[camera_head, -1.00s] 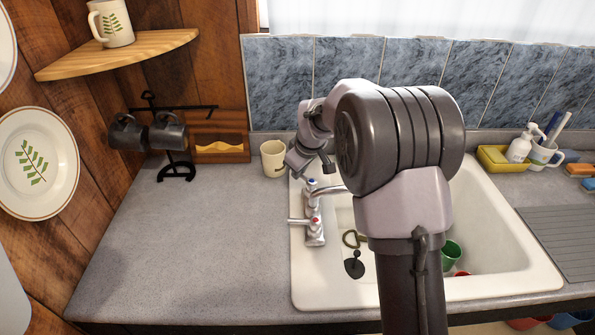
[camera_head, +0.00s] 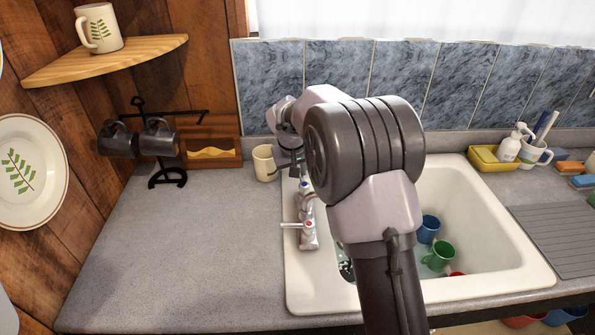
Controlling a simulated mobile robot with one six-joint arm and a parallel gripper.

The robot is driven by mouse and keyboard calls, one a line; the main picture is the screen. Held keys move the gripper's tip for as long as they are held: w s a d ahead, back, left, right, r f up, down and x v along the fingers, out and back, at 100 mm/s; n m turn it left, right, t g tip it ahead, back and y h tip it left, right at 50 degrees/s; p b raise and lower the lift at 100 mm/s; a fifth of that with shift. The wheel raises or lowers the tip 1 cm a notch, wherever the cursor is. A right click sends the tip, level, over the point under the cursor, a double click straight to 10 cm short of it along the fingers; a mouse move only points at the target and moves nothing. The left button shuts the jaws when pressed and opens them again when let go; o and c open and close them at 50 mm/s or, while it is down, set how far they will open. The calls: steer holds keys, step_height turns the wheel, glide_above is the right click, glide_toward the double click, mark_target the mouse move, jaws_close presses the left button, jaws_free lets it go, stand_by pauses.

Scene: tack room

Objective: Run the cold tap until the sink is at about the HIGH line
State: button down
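The white sink (camera_head: 505,235) is set in the counter; my arm covers much of its left part. The tap (camera_head: 308,225) stands at its left rim, with a blue-marked handle (camera_head: 305,184) at the back and a red-marked handle (camera_head: 308,224) in front. My gripper (camera_head: 299,172) is at the blue-marked handle; its fingers are too small and hidden to read, and contact is unclear. The spout is hidden behind my arm. A pale, broken patch (camera_head: 346,266), perhaps moving water, shows in the basin beside the tap. The HIGH line is not visible.
A blue mug (camera_head: 429,229), a green mug (camera_head: 438,255) and a red item (camera_head: 457,274) lie in the sink. A cream mug (camera_head: 264,163) stands behind the tap. A yellow tub (camera_head: 491,165) is at the right back.

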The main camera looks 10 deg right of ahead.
stand_by(0.4)
steer(key=c, duration=1.5)
jaws_free()
steer(key=shift+o, duration=0.2)
steer(key=shift+r, duration=0.1)
steer(key=p+v, duration=0.4)
steer(key=v, duration=1.3)
steer(key=shift+r, duration=0.1)
